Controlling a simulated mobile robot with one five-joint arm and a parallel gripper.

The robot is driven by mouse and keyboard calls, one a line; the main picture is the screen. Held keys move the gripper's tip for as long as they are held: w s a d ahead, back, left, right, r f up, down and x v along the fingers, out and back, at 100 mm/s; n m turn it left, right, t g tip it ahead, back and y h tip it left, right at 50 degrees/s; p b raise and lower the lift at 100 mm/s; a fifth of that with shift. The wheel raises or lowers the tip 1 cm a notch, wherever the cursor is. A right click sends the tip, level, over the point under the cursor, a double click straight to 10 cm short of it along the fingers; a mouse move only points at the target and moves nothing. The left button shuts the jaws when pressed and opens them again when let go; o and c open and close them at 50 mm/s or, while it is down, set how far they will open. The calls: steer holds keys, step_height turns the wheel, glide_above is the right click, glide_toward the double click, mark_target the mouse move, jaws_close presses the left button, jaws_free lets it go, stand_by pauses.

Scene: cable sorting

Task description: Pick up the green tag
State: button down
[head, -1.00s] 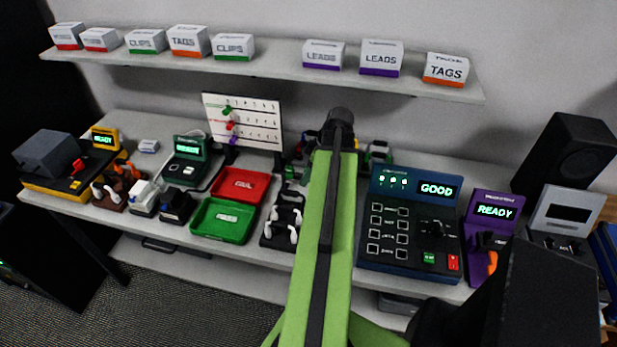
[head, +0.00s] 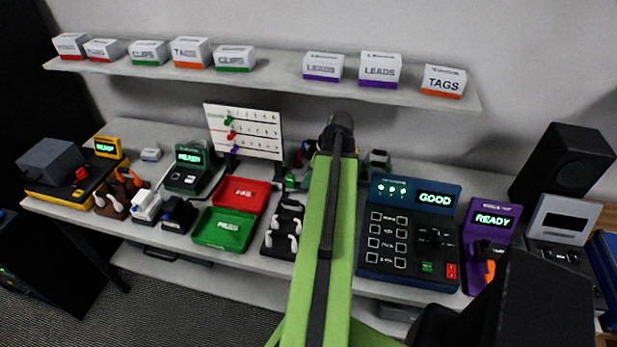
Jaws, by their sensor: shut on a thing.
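A small green tag-like piece (head: 229,120) sits at the top of the pieces on the white board (head: 262,146), which stands at the back of the bench. Red and purple pieces are below it. I cannot tell whether this is the task's green tag. My green and black arm runs up the middle of the head view and ends in a dark joint. My gripper does not show; it is hidden or out of frame, so I cannot see what it holds.
A red tray (head: 256,187) and a green tray (head: 208,232) lie front left of centre. A blue panel reading GOOD (head: 378,281) stands right of my arm, beside a purple READY unit (head: 474,247). A shelf (head: 270,86) with labelled boxes runs above. Dark and green items partly show behind my arm.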

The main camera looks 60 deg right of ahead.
steer(key=p+v, duration=0.2)
steer(key=v, duration=0.1)
steer(key=shift+a+r, duration=0.2)
steer(key=shift+r, duration=0.2)
steer(key=s+r+p, duration=0.8)
steer(key=s+p, duration=0.1)
steer(key=s, duration=0.1)
steer(key=shift+s+d+r, duration=0.25)
steer(key=shift+d, duration=0.15)
steer(key=shift+f, duration=0.1)
